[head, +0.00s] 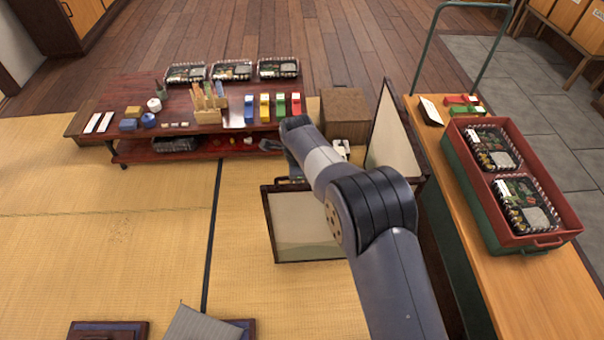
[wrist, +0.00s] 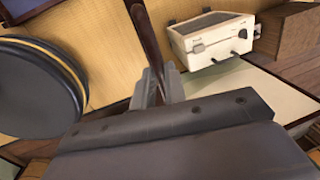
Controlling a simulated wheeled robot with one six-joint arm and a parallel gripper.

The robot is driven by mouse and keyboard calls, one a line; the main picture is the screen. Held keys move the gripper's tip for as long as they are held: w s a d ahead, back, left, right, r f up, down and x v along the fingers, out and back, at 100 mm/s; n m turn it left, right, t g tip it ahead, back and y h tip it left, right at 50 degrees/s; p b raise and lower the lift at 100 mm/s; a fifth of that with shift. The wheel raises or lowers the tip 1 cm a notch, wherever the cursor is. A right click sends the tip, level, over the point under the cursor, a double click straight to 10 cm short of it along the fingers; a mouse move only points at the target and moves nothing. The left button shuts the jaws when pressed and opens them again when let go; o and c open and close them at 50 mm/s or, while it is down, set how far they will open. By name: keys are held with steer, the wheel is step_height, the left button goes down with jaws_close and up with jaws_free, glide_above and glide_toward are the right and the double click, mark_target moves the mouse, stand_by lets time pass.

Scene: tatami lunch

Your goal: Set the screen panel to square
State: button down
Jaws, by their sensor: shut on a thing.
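The folding screen has two pale panels in dark frames. The front panel (head: 306,226) faces me on the tatami, and the other panel (head: 392,140) stands at its right, angled away beside the counter. My arm crosses in front of part of the screen. In the wrist view, my gripper (wrist: 160,88) is shut on the dark frame edge (wrist: 145,35) of a screen panel. A pale panel face (wrist: 265,92) shows to its right. My fingertips are mostly hidden behind my arm in the head view. I cannot tell the exact angle between the panels.
A white appliance (wrist: 213,40) and a brown box (head: 347,113) sit just behind the screen. A low red table (head: 185,100) with lunch boxes and blocks is behind left. A wooden counter (head: 500,285) with a red tray (head: 552,225) is right. Open tatami (head: 100,240) lies left.

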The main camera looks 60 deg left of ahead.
steer(key=shift+w+a+r, duration=0.15)
steer(key=shift+w+a, duration=0.1)
steer(key=c, duration=1.5)
jaws_free()
steer(key=shift+w, duration=0.1)
steer(key=shift+o, duration=0.2)
step_height(320, 180, up, 10)
steer(key=s+d, duration=0.1)
steer(key=shift+s+d+r, duration=0.15)
steer(key=shift+d, duration=0.25)
steer(key=f, duration=0.3)
steer(key=a+f, duration=0.1)
steer(key=f, duration=0.3)
steer(key=w+f, duration=0.1)
steer(key=f, duration=0.2)
steer(key=shift+a+f, duration=0.15)
steer(key=shift+a, duration=0.2)
steer(key=shift+f, duration=0.25)
steer(key=shift+s+d, duration=0.25)
steer(key=shift+d, duration=0.2)
